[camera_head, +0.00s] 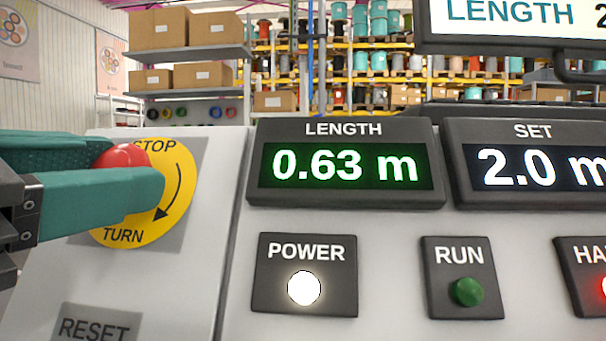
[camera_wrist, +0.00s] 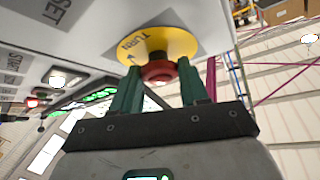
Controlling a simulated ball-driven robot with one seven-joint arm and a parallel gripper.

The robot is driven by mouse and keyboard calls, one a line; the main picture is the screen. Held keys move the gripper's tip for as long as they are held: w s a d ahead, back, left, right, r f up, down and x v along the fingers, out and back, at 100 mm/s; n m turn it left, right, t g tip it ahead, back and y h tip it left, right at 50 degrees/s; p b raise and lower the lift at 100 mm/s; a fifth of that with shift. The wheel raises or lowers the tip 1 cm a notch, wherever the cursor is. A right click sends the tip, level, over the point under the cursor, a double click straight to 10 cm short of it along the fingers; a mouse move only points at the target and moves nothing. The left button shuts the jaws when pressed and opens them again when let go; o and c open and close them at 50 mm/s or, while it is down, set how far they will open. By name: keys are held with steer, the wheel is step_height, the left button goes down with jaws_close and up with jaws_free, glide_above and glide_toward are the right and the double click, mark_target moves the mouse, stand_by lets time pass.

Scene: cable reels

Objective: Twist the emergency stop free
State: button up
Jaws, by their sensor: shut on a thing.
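The emergency stop is a red mushroom button (camera_head: 121,157) on a yellow disc (camera_head: 178,176) marked STOP and TURN, with a curved black arrow. It is on the white panel at the left of the camera_head view. My gripper (camera_head: 130,172) reaches in from the left with its green fingers on either side of the red button, shut on it. The near finger hides part of the button. In the camera_wrist view the red button (camera_wrist: 159,72) sits between the two green fingertips, in front of the yellow disc (camera_wrist: 184,45).
A RESET label (camera_head: 94,328) is below the stop. To the right are the LENGTH display (camera_head: 345,164) reading 0.63 m, the SET display (camera_head: 535,167) reading 2.0 m, a lit white POWER lamp (camera_head: 303,288) and a green RUN button (camera_head: 466,291). Shelves with boxes and reels stand behind.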

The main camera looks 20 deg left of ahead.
stand_by(0.4)
steer(key=o, duration=1.1)
steer(key=shift+c, duration=0.2)
steer(key=s+b, duration=0.1)
steer(key=s, duration=0.9)
steer(key=shift+s+a+r+b, duration=0.2)
steer(key=shift+s+a+b, duration=0.05)
steer(key=shift+s+b, duration=0.15)
